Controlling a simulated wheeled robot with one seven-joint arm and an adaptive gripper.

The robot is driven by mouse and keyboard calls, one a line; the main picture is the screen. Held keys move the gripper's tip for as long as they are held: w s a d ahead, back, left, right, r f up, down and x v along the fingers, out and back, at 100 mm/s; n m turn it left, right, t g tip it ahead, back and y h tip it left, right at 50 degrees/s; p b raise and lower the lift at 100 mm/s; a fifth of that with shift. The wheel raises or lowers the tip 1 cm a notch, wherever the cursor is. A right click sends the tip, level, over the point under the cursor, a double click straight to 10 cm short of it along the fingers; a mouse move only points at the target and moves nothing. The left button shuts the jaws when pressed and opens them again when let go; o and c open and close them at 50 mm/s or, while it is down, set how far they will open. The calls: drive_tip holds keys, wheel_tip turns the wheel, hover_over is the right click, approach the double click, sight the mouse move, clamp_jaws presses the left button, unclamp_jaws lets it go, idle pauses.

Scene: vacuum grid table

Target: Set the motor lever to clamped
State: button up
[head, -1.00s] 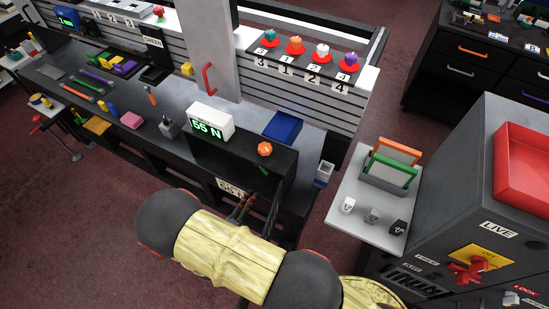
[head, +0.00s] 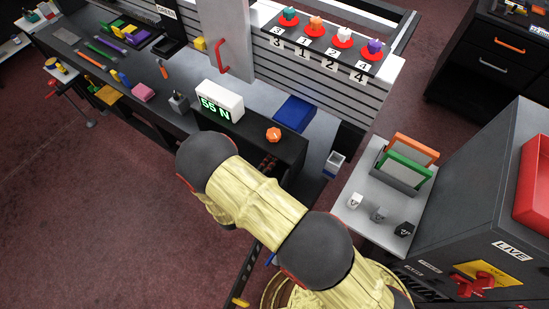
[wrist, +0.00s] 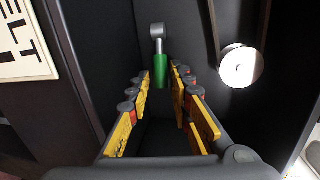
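The motor lever (wrist: 162,72) shows in the wrist view, with a grey round pivot at the top and a green grip hanging down inside a dark box. My gripper (wrist: 164,84) is open, its yellow and grey fingers on either side of the green grip. Small gaps seem to remain on both sides, though touching is hard to rule out. In the head view, my arm covers the gripper and lever, below the box with the 55 N display (head: 220,101). I cannot read the lever's clamped mark.
In the wrist view, a white pulley (wrist: 241,65) with a belt is right of the lever, and a sign reading "ELT" (wrist: 24,45) is at left. An orange knob (head: 273,134) sits on the box. A side table (head: 362,203) with panels stands at right.

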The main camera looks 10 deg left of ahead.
drive_tip(key=shift+x, duration=0.9)
drive_tip(key=shift+c, duration=1.3)
clamp_jaws()
